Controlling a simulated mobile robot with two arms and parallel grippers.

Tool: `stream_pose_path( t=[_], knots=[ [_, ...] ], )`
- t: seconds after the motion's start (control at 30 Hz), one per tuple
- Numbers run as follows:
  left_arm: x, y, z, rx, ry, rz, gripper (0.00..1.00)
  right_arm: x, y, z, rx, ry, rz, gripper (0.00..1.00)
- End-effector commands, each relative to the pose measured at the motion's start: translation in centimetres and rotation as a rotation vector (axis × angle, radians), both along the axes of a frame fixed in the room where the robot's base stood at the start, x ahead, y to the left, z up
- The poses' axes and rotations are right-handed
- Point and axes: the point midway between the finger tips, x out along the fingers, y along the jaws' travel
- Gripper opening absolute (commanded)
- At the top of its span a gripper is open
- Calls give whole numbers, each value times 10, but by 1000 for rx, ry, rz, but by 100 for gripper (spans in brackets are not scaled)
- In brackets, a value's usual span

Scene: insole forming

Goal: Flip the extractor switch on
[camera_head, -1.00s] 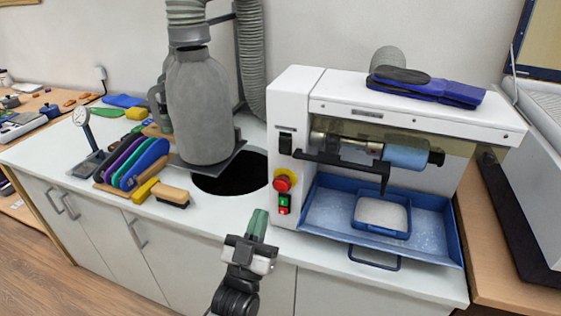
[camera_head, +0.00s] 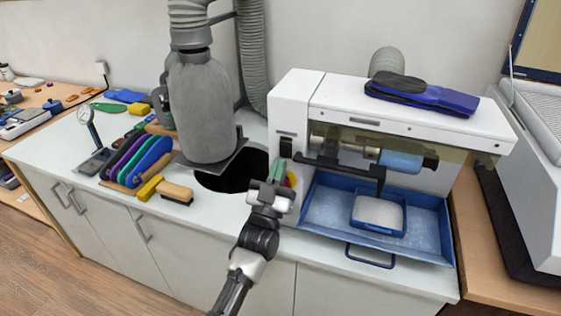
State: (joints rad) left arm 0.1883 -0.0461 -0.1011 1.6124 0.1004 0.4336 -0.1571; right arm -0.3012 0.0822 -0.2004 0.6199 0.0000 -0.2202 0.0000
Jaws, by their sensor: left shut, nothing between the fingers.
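The white grinding machine (camera_head: 400,120) stands on the counter. On the left of its front panel is a black switch (camera_head: 287,141), above a red stop button on a yellow ring (camera_head: 292,180). I cannot read a label on the switch. My left gripper (camera_head: 278,171), with green fingertips, is shut and empty, pointing up in front of this panel. Its tips are just below the black switch; I cannot tell whether they touch the panel. The gripper partly covers the stop button and hides the green and red buttons below it. My right gripper is out of view.
A grey extractor canister (camera_head: 203,105) with a hose stands left of the machine, beside a dark round hole (camera_head: 232,183). A black bracket (camera_head: 340,166) juts out over the blue tray (camera_head: 325,213).

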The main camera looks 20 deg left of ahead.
Motion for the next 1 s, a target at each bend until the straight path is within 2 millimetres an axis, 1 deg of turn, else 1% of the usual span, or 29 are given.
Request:
stream_pose_path(
  t=[0.03, 0.17, 0.57, 0.67, 0.8, 0.83, 1.0],
  knots=[
    [4, 0, 0, 0, 0, 0, 0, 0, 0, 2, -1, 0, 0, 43],
    [9, 0, -1, 0, 0, 0, 0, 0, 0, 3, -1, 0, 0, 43],
    [10, 0, -2, 0, -3, 0, 0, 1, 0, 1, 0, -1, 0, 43],
    [11, 0, -5, -1, -15, 0, 0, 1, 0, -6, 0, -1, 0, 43],
    [15, 0, -10, -2, -51, 0, 0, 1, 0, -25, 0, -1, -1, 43],
    [15, -1, -4, -2, -48, 0, 0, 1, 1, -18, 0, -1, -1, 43],
    [14, 0, -3, -2, -46, 0, 0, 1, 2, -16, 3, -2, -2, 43]
  ],
)
